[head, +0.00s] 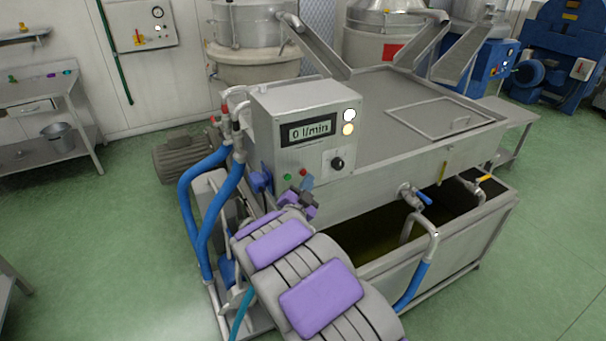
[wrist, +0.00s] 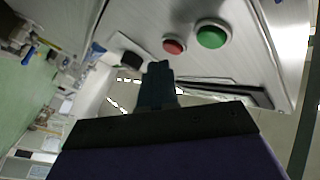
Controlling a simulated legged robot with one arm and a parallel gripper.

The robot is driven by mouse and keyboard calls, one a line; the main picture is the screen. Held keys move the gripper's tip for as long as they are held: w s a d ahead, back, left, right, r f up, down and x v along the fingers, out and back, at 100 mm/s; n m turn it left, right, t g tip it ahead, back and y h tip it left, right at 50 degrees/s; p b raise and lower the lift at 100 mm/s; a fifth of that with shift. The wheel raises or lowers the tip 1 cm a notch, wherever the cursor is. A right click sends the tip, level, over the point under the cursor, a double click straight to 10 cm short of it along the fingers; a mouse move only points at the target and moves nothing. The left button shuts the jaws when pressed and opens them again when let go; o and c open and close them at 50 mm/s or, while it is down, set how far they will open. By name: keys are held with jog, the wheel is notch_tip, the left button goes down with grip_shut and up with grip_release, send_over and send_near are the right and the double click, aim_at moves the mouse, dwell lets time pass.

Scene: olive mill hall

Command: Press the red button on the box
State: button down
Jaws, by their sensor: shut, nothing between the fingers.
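The metal control box (head: 270,103) shows a display reading 0 l/min. The small red button (head: 303,172) is low on its front panel, just right of the green button (head: 287,178). In the wrist view the red button (wrist: 174,46) is round, beside the larger-looking green button (wrist: 212,33). My gripper (head: 306,184) is shut and empty, close in front of the panel just below the red button. In the wrist view the tips of my gripper (wrist: 159,68) show just under the red button in the picture. Contact with it cannot be told.
A black knob (head: 337,163) and two round lamps (head: 349,121) are on the same panel. Blue hoses (head: 217,205) run down left of the box. A steel tank with a flat lid (head: 400,105) stands behind and to the right.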

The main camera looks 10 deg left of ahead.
jog(key=shift+w+a+r, duration=0.1)
jog(key=shift+w+a, duration=0.05)
jog(key=shift+w, duration=0.1)
jog(key=shift+w+a, duration=0.2)
jog(key=shift+w, duration=0.1)
dwell(0.9)
jog(key=shift+s+d, duration=0.45)
jog(key=shift+s, duration=0.2)
jog(key=s+d+b, duration=0.2)
jog(key=s, duration=0.2)
jog(key=shift+s+d+b, duration=0.1)
jog(key=shift+d+b, duration=0.3)
jog(key=shift+d, duration=0.1)
dwell(0.6)
